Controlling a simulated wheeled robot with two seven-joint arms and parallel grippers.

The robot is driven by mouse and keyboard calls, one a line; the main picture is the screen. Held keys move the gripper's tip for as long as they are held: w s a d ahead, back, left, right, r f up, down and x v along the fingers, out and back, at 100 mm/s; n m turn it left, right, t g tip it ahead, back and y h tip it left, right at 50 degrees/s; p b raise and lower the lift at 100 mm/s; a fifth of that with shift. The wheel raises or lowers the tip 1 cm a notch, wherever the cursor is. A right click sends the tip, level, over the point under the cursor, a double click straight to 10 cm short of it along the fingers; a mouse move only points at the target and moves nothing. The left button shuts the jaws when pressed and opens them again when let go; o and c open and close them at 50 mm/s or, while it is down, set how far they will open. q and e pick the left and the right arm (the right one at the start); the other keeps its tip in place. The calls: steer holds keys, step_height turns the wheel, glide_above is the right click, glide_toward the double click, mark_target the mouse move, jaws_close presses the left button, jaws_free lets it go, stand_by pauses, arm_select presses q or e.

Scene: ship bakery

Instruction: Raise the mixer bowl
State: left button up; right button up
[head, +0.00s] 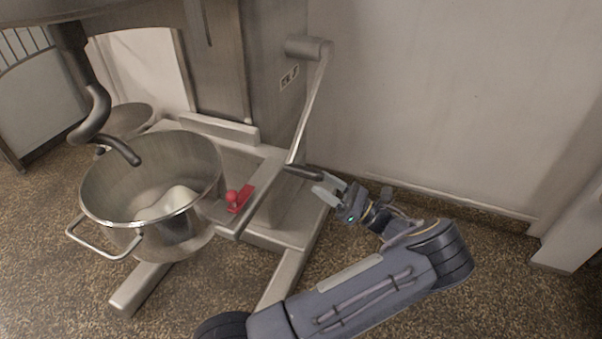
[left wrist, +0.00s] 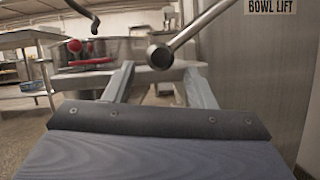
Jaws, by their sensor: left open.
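The steel mixer bowl (head: 100,218) hangs in its cradle beside the mixer column, low and near the floor, with a pale lump inside. The bowl-lift lever (head: 311,105) slants down from a pivot on the column to a dark grip (head: 303,172). My left gripper (head: 328,186) is open just right of that grip. In the left wrist view, the lever's round end (left wrist: 160,56) appears in the gap between the open fingers (left wrist: 158,78); contact cannot be told. My right gripper is not in view.
A red knob (head: 237,197) sits on the cradle arm left of the lever. A dark hook (head: 94,115) hangs over the bowl. The mixer's feet (head: 140,287) reach across the speckled floor. A pale wall (head: 440,100) stands behind my left gripper.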

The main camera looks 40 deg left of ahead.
mark_target(293, 164)
arm_select(q)
steer(key=b+x, duration=0.1)
steer(key=x, duration=0.5)
steer(key=shift+c, duration=0.4)
jaws_close()
